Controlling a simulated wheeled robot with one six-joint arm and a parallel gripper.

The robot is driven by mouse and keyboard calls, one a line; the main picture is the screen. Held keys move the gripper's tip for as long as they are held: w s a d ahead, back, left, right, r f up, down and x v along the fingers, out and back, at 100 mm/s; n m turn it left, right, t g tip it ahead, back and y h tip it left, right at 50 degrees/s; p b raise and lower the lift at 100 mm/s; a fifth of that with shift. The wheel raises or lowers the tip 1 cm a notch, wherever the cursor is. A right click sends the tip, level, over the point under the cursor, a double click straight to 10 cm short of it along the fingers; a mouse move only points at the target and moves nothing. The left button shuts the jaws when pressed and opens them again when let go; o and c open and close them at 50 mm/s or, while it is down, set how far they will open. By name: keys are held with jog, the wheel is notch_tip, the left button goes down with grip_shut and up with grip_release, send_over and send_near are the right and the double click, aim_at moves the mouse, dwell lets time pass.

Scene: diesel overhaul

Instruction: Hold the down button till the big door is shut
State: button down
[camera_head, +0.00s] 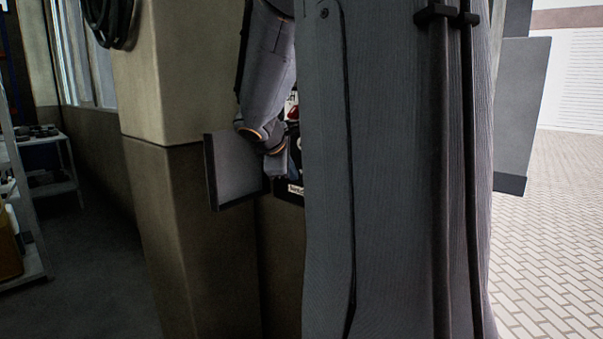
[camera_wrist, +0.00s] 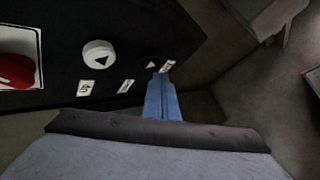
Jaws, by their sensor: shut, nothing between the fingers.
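In the wrist view, my gripper (camera_wrist: 160,82) is shut and empty, its blue fingers pointing at the black control box (camera_wrist: 60,30). The fingertips are at the end of the box away from the red button (camera_wrist: 14,71), between a small triangle mark and a white label (camera_wrist: 168,66). A white round button (camera_wrist: 98,54) with a black triangle is clear of the fingers. Any button under the fingertips is hidden, so I cannot tell whether one is pressed. In the head view the box (camera_head: 292,112) is mostly hidden behind my arm. I cannot identify the big door.
The box is by a beige and brown pillar (camera_head: 175,90). Shelving (camera_head: 25,210) and a small table (camera_head: 50,188) stand at left, with dark floor (camera_head: 85,270) between. Bright paving (camera_head: 560,230) and a white slatted surface (camera_head: 568,78) show at right.

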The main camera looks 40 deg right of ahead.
jog(key=shift+d, duration=0.1)
jog(key=shift+d, duration=0.3)
